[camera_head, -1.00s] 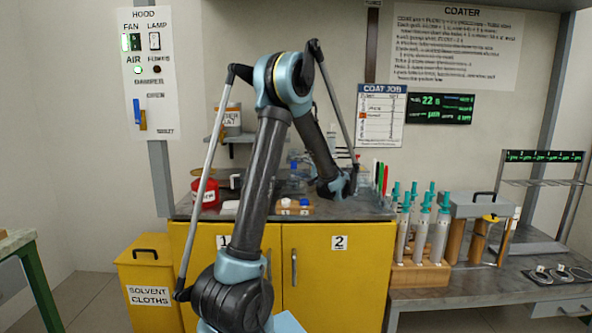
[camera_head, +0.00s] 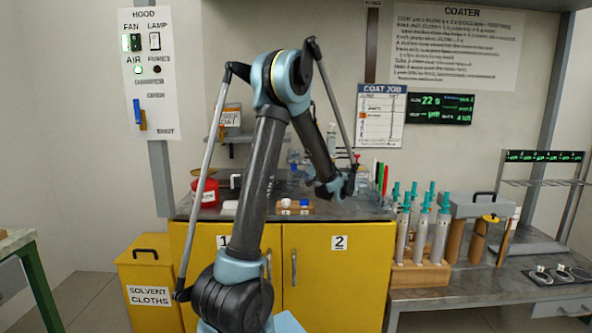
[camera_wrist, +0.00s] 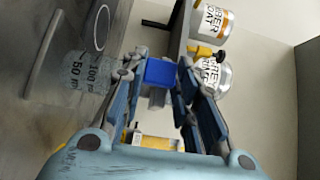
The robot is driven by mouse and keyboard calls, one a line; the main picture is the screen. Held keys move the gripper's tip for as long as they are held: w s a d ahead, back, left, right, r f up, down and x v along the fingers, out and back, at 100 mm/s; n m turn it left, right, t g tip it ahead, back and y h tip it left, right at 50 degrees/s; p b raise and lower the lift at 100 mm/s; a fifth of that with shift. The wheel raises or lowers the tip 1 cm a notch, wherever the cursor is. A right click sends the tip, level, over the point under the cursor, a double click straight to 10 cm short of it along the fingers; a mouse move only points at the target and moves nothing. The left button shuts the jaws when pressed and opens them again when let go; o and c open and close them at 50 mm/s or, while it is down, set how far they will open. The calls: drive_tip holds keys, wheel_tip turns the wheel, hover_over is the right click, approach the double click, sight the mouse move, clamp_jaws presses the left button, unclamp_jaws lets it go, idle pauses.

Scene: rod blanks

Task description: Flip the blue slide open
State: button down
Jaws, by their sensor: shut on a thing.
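The blue slide (camera_head: 137,112) is upright on the white hood panel at the left of the head view, under small lettering I cannot read clearly. An orange piece is beside its lower end. My gripper (camera_wrist: 158,78) is far to the right of it, over the bench behind the arm in the head view. In the wrist view its fingers are shut on a blue-topped thing (camera_wrist: 160,72) with a grey part below the blue. What this thing is I cannot tell. The fingertips are hidden by my wrist in the head view.
A red container (camera_head: 206,193) and a small block with capped bottles (camera_head: 295,208) stand on the bench. A marked beaker (camera_wrist: 85,72) and labelled cans (camera_wrist: 212,75) are near the gripper in the wrist view. Teal-topped tubes (camera_head: 423,220) stand at right.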

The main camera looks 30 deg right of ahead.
drive_tip(key=shift+s+a+f, duration=0.15)
drive_tip(key=shift+s+a, duration=0.3)
drive_tip(key=shift+s, duration=0.25)
drive_tip(key=c, duration=1.2)
unclamp_jaws()
drive_tip(key=shift+c, duration=0.2)
drive_tip(key=shift+d, duration=0.1)
drive_tip(key=v, duration=1.2)
